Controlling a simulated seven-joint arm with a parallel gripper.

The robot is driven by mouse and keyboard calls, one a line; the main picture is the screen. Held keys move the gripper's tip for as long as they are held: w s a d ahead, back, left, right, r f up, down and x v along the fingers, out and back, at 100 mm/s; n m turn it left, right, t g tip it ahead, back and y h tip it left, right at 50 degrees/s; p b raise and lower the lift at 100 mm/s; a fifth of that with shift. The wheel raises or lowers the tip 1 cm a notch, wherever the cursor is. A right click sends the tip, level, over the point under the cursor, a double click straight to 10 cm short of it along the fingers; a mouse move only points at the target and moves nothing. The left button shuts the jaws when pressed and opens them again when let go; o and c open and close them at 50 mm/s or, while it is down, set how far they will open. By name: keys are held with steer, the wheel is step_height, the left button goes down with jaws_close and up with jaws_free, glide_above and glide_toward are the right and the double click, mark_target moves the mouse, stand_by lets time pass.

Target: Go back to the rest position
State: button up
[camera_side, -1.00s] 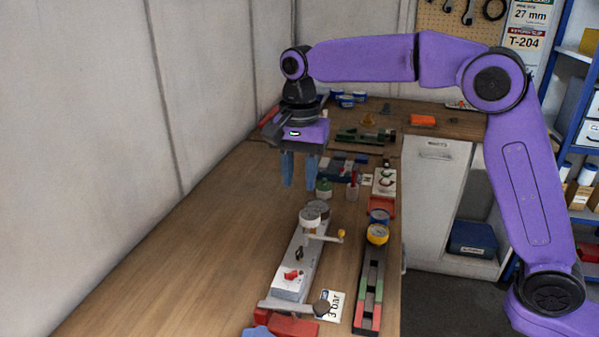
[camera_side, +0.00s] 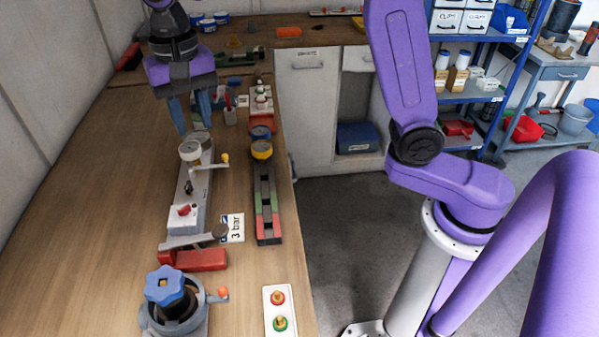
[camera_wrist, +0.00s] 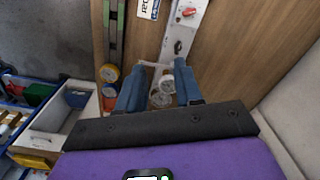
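My gripper (camera_side: 193,128) hangs pointing down over the wooden bench, its two blue fingers apart with nothing between them. In the wrist view the open fingers (camera_wrist: 158,68) show a clear gap. In the side view the gripper is beyond the far end of a long grey unit (camera_side: 187,205) with a white round gauge (camera_side: 190,150), a yellow-tipped lever and a red switch. In the wrist view the gauge (camera_wrist: 161,98) appears between and below the fingers. I see no contact, but the height above the bench is hard to judge.
A dark rail with green and red blocks (camera_side: 268,212) and a yellow gauge (camera_side: 262,149) lie to the right. Nearer are a blue-knobbed valve (camera_side: 170,290) and a white button box (camera_side: 279,310). A pale wall (camera_side: 45,90) borders the left. Open bench lies left of the unit.

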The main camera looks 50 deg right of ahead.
steer(key=s+d+f+n, duration=0.4)
steer(key=s+d+n, duration=0.4)
steer(key=s, duration=0.5)
steer(key=s+d+f+n, duration=0.4)
steer(key=s+d+n, duration=0.4)
steer(key=s, duration=0.6)
steer(key=shift+s+d+n, duration=0.2)
steer(key=shift+d+n, duration=0.2)
steer(key=shift+d, duration=0.55)
